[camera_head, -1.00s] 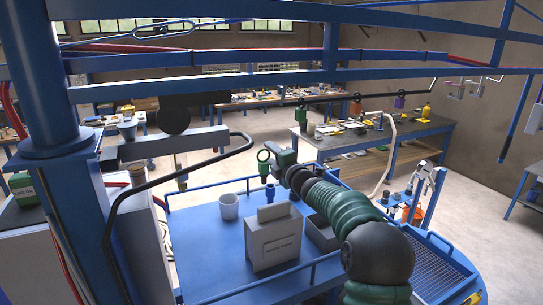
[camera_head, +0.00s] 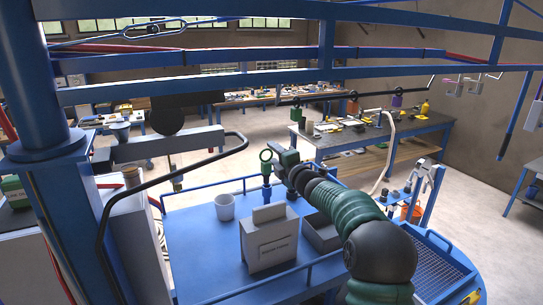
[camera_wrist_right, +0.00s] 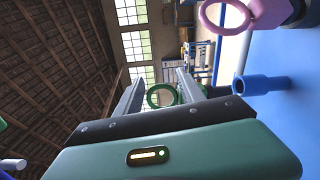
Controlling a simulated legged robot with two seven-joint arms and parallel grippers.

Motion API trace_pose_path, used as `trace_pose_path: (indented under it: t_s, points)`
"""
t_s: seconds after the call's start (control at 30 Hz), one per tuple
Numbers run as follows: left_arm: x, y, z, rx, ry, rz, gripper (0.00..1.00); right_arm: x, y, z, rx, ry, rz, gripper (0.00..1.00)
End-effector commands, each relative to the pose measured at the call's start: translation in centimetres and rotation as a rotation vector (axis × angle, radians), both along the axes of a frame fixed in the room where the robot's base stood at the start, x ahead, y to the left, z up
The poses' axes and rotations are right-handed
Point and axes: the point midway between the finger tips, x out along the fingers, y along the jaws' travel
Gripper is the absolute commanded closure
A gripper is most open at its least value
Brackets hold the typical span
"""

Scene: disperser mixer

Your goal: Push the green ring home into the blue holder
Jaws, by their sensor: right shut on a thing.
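My right gripper (camera_head: 274,157) is shut on the green ring (camera_head: 266,155), which stands upright with its stem pointing down. In the right wrist view the green ring (camera_wrist_right: 152,97) shows between the two fingers (camera_wrist_right: 158,92). The blue holder (camera_head: 267,194) stands on the blue table, directly below the ring in the head view. In the right wrist view the blue holder (camera_wrist_right: 258,85) lies to the right of the ring, its open end facing left. I cannot tell whether the stem's lower end touches the holder. My left gripper is not in view.
A white cup (camera_head: 225,208) and a light grey box (camera_head: 268,243) stand on the blue table (camera_head: 195,240), with an open grey tray (camera_head: 322,236) right of the box. A pink ring (camera_wrist_right: 213,8) shows at top right in the right wrist view. A blue rail edges the table.

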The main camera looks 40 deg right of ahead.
Motion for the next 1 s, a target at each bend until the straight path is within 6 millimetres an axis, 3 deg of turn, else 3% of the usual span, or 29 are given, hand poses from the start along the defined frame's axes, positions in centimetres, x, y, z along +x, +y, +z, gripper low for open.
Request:
trace_pose_path:
  t_s: [0.37, 1.0]
  points:
    - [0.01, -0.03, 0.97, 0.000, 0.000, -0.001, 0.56, 0.35, -0.37, 0.35, 0.005, 0.002, -0.001, 1.00]
    - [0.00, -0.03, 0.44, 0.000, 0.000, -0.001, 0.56, 0.43, -0.56, -0.07, 0.006, 0.001, -0.001, 1.00]
